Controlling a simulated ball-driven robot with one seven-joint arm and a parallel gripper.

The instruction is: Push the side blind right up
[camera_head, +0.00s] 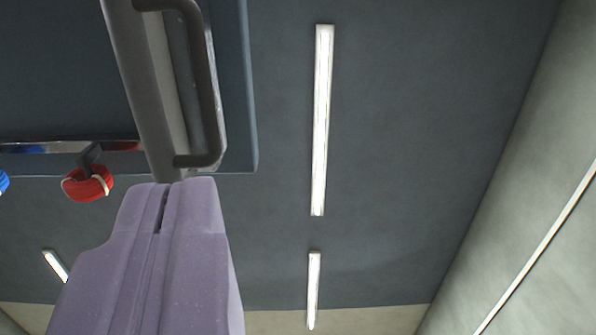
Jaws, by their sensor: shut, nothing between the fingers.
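A grey bar (143,95) with a dark D-shaped handle (210,85) runs down from the top edge at upper left. It looks like the bottom rail of the side blind, but the rest of the blind is out of view or not clear. My purple gripper (172,184) is at lower left with its fingers closed together and nothing between them. Its tips are right at the lower end of the grey bar, just below the handle's lower end. They look to be touching or nearly touching; I cannot tell which.
A dark blue panel (60,75) fills the upper left behind the bar. A red round fitting (88,184) hangs by a shiny rail (45,147) left of my gripper. Long ceiling lights (321,120) and a pale wall (540,200) lie to the right, with open space between.

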